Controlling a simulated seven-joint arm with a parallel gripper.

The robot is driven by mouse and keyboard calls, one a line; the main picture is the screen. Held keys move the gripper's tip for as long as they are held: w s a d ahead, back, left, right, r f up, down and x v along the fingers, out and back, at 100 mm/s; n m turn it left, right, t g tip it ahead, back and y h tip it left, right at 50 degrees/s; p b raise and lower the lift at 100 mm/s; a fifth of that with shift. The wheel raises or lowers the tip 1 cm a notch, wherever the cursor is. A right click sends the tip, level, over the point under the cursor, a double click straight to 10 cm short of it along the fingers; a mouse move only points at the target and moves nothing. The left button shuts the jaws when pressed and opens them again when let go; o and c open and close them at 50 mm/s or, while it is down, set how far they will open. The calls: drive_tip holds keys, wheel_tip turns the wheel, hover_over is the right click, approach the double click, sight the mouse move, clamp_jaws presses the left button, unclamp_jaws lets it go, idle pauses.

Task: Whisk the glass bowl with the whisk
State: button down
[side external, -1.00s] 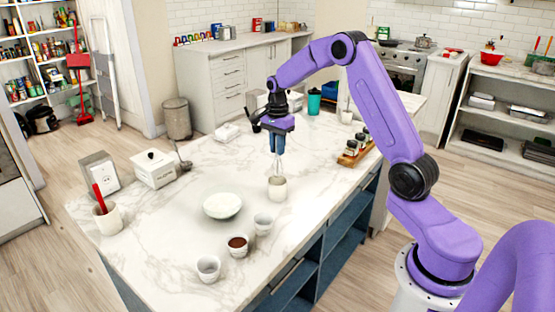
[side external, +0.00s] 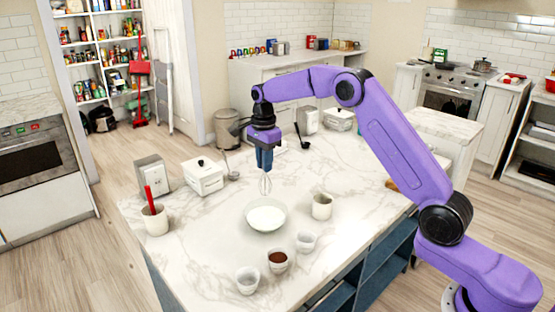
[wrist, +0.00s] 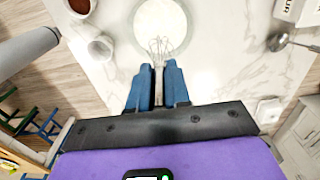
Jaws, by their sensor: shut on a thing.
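The bowl (side external: 266,226) is a shallow round bowl with white contents, standing upright on the marble island. In the wrist view the bowl (wrist: 150,22) is at the top centre. My gripper (side external: 264,169) is above the bowl's far side, shut on the handle of a wire whisk (side external: 265,185). The whisk hangs roughly upright, wires down. In the wrist view the whisk (wrist: 160,47) shows between my blue fingers (wrist: 157,72), its wires overlapping the bowl's near rim. The wires seem above the contents; I cannot tell whether they touch the rim.
A pale empty-looking crock (side external: 322,206) stands right of the bowl. Cups (side external: 306,243) stand in front, one with brown contents (side external: 278,258). A crock with a red utensil (side external: 155,221) and a white box (side external: 203,180) are left.

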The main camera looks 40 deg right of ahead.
sight(266, 196)
drive_tip(key=shift+f, duration=5.6)
drive_tip(key=shift+d, duration=0.15)
